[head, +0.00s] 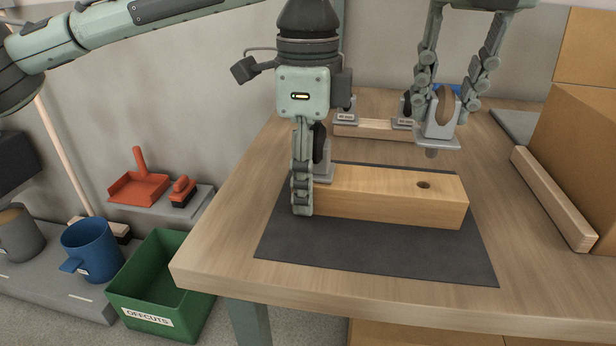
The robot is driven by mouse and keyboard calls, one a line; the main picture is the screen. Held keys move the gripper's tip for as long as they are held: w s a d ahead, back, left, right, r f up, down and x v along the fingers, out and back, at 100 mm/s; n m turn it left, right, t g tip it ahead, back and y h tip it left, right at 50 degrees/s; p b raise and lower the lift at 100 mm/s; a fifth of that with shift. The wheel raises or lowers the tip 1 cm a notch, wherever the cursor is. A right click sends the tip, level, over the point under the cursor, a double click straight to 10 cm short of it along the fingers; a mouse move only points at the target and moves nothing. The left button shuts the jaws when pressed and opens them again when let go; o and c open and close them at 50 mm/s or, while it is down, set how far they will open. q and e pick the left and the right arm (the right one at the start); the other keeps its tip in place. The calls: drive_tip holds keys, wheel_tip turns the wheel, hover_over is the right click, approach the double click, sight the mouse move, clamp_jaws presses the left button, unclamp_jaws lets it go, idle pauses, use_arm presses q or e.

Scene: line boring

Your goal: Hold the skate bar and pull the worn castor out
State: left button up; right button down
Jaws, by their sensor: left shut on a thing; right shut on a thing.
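The wooden skate bar (395,197) lies on a dark mat (375,250) on the bench. My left gripper (302,205) points down and is shut on the bar's left end. A castor (322,165) with a grey plate stands on that end, partly hidden by the gripper. An open round hole (424,184) shows in the top of the bar's right part. My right gripper (447,100) is shut on the worn castor (437,130), with a brownish wheel and grey plate. Its stem hangs below the plate, clear of the bar and above the hole.
A second bar (375,131) with labelled castors lies behind. A wooden strip (552,198) and cardboard boxes (585,150) stand at the right of the bench (225,240).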

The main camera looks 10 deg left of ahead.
drive_tip(key=shift+r, duration=1.2)
use_arm(q)
drive_tip(key=o, duration=2)
